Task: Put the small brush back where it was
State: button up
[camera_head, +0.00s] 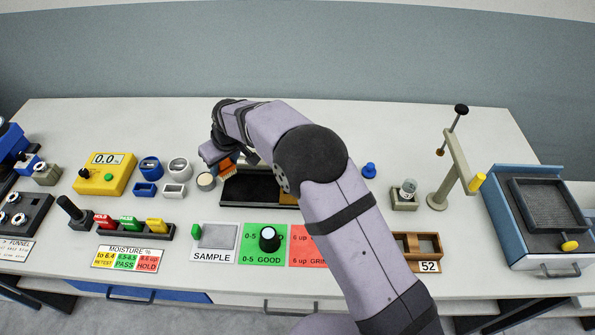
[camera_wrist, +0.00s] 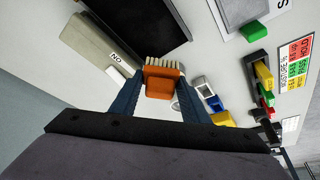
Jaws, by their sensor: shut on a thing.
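The small brush (camera_wrist: 162,84) has an orange-brown block and pale bristles. In the wrist view it sits between the two blue fingers of my gripper (camera_wrist: 158,92), which is shut on it. In the head view the brush (camera_head: 228,168) shows just under my gripper (camera_head: 219,160), above the left back edge of a black tray (camera_head: 250,190). My arm hides much of the area right of it. I cannot tell whether the brush touches anything below.
A round cream-topped pot (camera_head: 206,181) stands close left of the brush. Beyond it are small blue and white cups, a yellow meter (camera_head: 104,174) and a rack of coloured blocks (camera_head: 130,227). In front lie the SAMPLE pad (camera_head: 214,237) and green card (camera_head: 262,257).

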jog(key=w+d+r+m+t+h+b, duration=0.1)
jog(key=w+d+m, duration=0.1)
jog(key=w+d, duration=0.5)
jog(key=w+d+m+b, duration=0.2)
jog(key=w+d, duration=0.1)
jog(key=d, duration=0.7)
jog(key=d+m+h+b, duration=0.1)
jog(key=d+m, duration=0.3)
jog(key=d, duration=1.4)
jog(key=shift+r+m+h, duration=0.2)
jog(key=shift+m+h, duration=0.2)
jog(key=shift+h, duration=0.2)
jog(key=shift+s+d, duration=0.1)
